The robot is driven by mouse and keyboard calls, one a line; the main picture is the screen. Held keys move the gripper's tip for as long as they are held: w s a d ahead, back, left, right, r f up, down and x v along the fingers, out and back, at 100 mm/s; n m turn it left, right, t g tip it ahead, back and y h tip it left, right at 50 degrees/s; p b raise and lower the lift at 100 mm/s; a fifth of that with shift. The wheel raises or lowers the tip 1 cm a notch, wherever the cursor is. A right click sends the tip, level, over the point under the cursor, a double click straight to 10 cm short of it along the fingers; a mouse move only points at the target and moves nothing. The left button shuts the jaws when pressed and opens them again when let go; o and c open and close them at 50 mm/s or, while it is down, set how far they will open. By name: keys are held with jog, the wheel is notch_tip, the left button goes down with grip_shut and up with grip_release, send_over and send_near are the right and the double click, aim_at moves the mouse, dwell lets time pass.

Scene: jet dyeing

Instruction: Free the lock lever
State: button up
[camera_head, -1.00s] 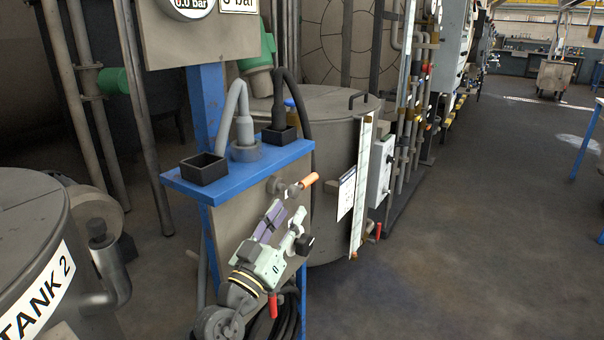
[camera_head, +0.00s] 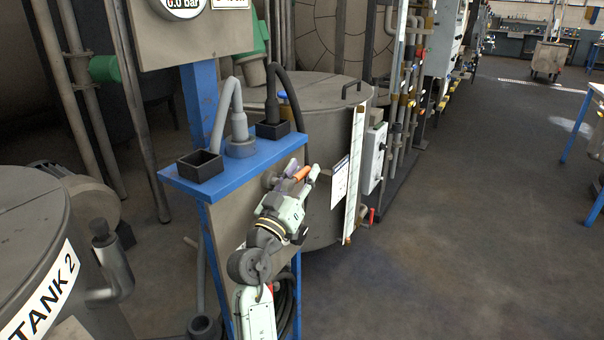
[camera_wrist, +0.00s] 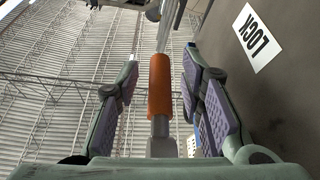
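The lock lever is a metal arm with an orange handle (camera_head: 301,174) on the upright panel under the blue shelf. In the wrist view, the orange handle (camera_wrist: 160,85) stands between my fingers, with a gap to each. A white label reading LOCK (camera_wrist: 255,38) is on the panel at the upper right. My gripper (camera_head: 296,178) is at the handle in the head view and partly overlaps the lever. In the wrist view my gripper (camera_wrist: 161,62) is open, with its purple pads spread either side of the handle. Contact with the handle is not visible.
The blue shelf (camera_head: 250,157) with black sockets and hoses is just above. A grey lidded vat (camera_head: 325,95) stands behind, with a white strip (camera_head: 355,180) down its side. TANK 2 (camera_head: 30,230) is at left.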

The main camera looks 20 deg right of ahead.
jog(key=shift+c, duration=0.5)
grip_shut()
